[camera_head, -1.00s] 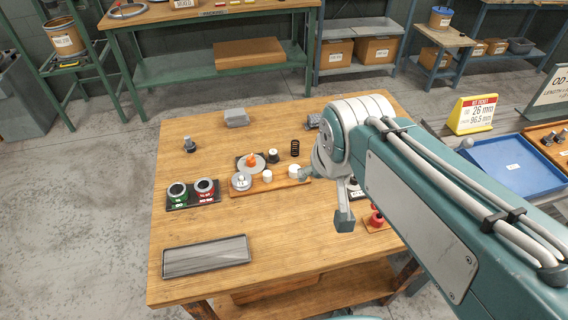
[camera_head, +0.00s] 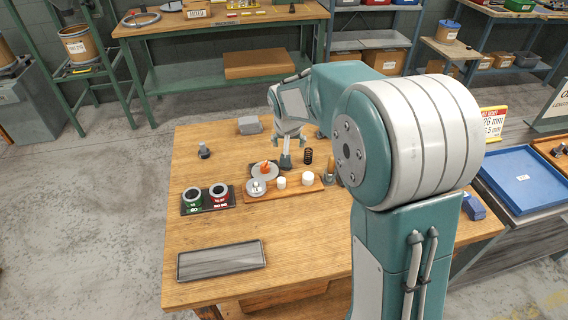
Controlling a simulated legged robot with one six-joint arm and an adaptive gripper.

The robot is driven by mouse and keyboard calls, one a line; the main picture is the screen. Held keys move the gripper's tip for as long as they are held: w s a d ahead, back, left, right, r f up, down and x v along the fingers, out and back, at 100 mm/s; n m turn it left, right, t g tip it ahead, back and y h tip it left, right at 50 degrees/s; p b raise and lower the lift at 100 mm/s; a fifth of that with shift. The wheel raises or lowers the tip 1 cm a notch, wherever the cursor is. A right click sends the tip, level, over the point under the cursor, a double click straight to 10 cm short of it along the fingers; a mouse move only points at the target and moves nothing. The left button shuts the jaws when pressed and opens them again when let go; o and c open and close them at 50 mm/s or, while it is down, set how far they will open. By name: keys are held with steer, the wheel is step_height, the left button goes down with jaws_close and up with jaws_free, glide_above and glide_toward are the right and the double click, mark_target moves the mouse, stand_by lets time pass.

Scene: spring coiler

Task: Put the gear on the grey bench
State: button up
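My gripper (camera_head: 285,160) points down over the back middle of the wooden table (camera_head: 215,255). Its small fingertips are beside a grey disc (camera_head: 262,175) with an orange piece (camera_head: 265,167) on it. A small dark part with a pale top stood at this spot earlier; the gripper now covers it. I cannot tell whether the fingers are open or touch anything. No part is clearly recognisable as the gear at this size. A bench with a greyish top (camera_head: 505,147) stands at the right, partly behind my arm.
A wooden strip (camera_head: 310,190) with white pieces, a black spring (camera_head: 308,156), and green (camera_head: 192,199) and red (camera_head: 220,194) ring gauges are close by. A grey tray (camera_head: 222,260) lies in front. A blue tray (camera_head: 525,180) takes up part of the right bench.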

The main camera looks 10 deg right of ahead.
steer(key=x, duration=0.6)
steer(key=shift+w+a+f, duration=0.1)
steer(key=shift+w, duration=0.2)
steer(key=x, duration=0.5)
steer(key=shift+w+a+f, duration=0.15)
steer(key=shift+w+f, duration=0.1)
steer(key=shift+f, duration=0.1)
jaws_close()
